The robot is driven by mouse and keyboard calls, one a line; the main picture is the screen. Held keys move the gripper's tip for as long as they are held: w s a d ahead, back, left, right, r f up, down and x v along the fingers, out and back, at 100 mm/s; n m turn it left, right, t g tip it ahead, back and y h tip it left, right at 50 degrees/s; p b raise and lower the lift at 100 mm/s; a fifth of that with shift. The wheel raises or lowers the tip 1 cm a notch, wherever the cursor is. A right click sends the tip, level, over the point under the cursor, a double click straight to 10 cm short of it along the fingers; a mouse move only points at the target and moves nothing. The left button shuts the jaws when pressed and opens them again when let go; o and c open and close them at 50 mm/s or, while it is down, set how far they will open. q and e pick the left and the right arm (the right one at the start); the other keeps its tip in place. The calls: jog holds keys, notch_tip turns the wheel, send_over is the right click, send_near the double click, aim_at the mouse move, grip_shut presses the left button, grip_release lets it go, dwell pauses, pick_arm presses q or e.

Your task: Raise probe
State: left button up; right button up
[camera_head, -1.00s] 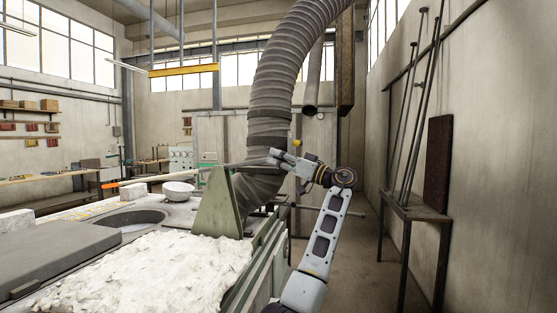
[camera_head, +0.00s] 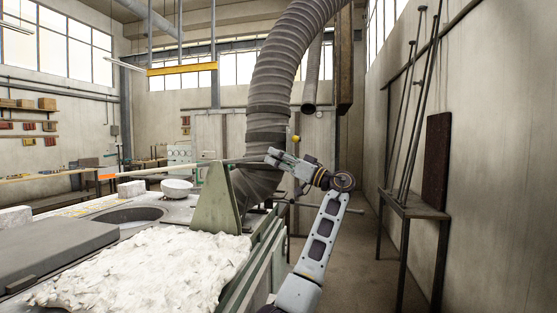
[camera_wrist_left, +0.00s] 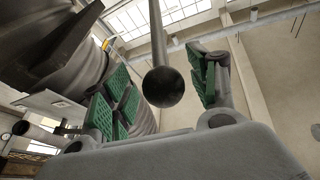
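The probe (camera_head: 240,161) is a long thin rod with an orange far end (camera_head: 106,177). It lies nearly level, reaching left from my left gripper and passing close by the top of the green upright plate (camera_head: 213,203); I cannot tell whether they touch. In the left wrist view its dark ball end (camera_wrist_left: 163,87) and grey rod sit between the green-padded fingers of my left gripper (camera_wrist_left: 164,78). The fingers are part closed around it. Contact with the right finger is hard to see, but the probe moves with the gripper. My right gripper is out of view.
A round opening (camera_head: 130,215) and a white bowl (camera_head: 176,187) lie beneath and near the probe. A rough white bed (camera_head: 150,275) fills the foreground. A large ribbed duct (camera_head: 268,100) stands close behind the gripper. Rods lean on a small table (camera_head: 412,208) at right.

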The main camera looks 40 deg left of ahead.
pick_arm(q)
jog(key=shift+r, duration=0.1)
jog(key=shift+d, duration=0.35)
jog(key=v, duration=1.1)
jog(key=shift+d+f, duration=0.15)
jog(key=shift+f, duration=0.1)
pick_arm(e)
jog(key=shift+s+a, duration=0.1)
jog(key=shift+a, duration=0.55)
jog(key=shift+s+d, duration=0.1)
